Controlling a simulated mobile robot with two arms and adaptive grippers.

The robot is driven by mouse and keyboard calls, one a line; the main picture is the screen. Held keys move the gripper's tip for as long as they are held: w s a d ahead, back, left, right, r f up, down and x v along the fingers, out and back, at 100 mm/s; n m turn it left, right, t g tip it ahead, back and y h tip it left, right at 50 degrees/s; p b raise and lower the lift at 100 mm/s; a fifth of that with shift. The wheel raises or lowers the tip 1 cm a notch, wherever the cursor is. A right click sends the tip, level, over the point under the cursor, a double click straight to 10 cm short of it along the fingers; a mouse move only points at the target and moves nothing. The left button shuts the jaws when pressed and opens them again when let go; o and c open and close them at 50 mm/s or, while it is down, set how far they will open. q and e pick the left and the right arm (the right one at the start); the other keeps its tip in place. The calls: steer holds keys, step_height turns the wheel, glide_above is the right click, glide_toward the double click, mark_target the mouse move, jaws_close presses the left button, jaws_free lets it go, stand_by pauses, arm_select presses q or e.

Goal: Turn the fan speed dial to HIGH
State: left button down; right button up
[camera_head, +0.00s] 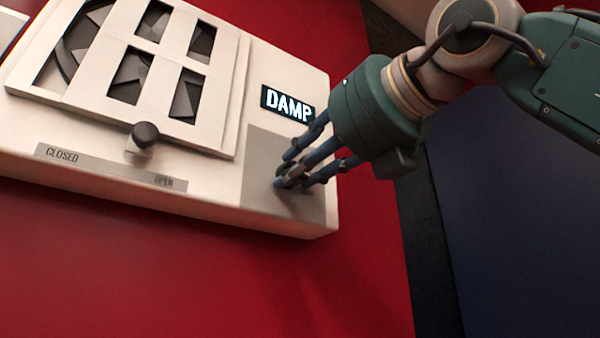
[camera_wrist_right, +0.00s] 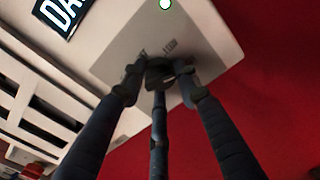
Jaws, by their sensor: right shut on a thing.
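The fan speed dial is a small dark knob (camera_wrist_right: 160,70) on a grey plate (camera_head: 262,155) at the right end of a cream fan panel (camera_head: 230,205). My right gripper (camera_head: 290,180) reaches in from the upper right, its blue fingers closed around the dial. In the right wrist view the three fingers (camera_wrist_right: 158,90) meet at the dial and hide much of it. Small lettering on the plate is too blurred to read, and the dial's setting cannot be told. A lit display (camera_head: 288,104) above the plate reads DAMP. My left gripper is not in view.
Left of the plate is a louvred vent (camera_head: 140,70) with a sliding cover. A black slider knob (camera_head: 145,134) stands out above a strip (camera_head: 110,168) marked CLOSED and OPEN. The red wall (camera_head: 200,280) below the panel is clear.

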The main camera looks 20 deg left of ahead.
steer(key=shift+f+m+b, duration=0.1)
steer(key=shift+m+b, duration=0.2)
steer(key=shift+m, duration=1.3)
steer(key=o, duration=1.2)
steer(key=shift+c, duration=0.2)
steer(key=v, duration=1.2)
